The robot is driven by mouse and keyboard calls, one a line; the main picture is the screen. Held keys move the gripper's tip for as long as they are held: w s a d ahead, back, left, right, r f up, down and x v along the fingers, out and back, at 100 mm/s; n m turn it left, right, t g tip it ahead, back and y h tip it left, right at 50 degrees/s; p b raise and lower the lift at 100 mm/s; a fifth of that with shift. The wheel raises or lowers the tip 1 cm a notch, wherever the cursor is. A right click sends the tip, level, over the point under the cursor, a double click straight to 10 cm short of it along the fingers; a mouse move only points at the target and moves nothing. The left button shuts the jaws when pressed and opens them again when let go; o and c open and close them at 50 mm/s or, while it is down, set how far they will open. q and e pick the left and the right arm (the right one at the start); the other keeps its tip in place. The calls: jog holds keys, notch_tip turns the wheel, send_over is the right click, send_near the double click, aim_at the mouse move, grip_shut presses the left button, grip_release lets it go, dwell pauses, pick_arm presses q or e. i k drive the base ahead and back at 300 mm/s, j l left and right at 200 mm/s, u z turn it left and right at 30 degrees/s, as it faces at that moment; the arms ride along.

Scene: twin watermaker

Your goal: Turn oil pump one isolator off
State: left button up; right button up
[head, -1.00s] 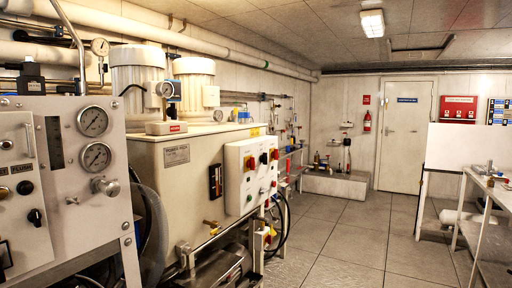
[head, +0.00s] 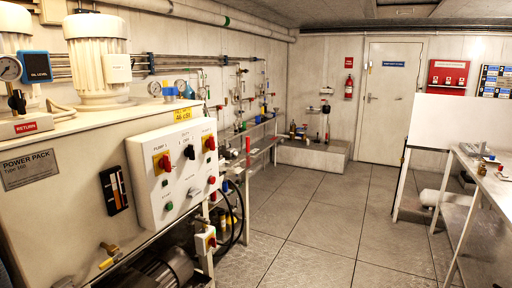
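A white control box (head: 176,172) is fixed to the front of the cream power pack (head: 60,205) at the left of the head view. On its upper left, under a "PUMP 1" label, is a red rotary isolator on a yellow plate (head: 162,163). A second red isolator on a yellow plate (head: 209,144) is at the upper right of the box. A black selector (head: 190,152) sits between them. Buttons and a knob are below. The exact angle of the pump 1 handle is too small to tell. Neither of my grippers is in view.
A small box with a red and yellow switch (head: 206,241) hangs low beside the pack, near black hoses. A brass valve (head: 108,256) juts from the pack's lower front. The tiled floor (head: 310,225) is clear. A white bench (head: 485,180) stands at right.

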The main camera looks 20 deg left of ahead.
aim_at(164, 162)
jog(key=i+l+u, duration=0.15)
jog(key=i, duration=0.35)
jog(key=i+l+u, duration=0.15)
jog(key=i, duration=0.3)
jog(key=i+l+u, duration=0.15)
jog(key=i, duration=0.35)
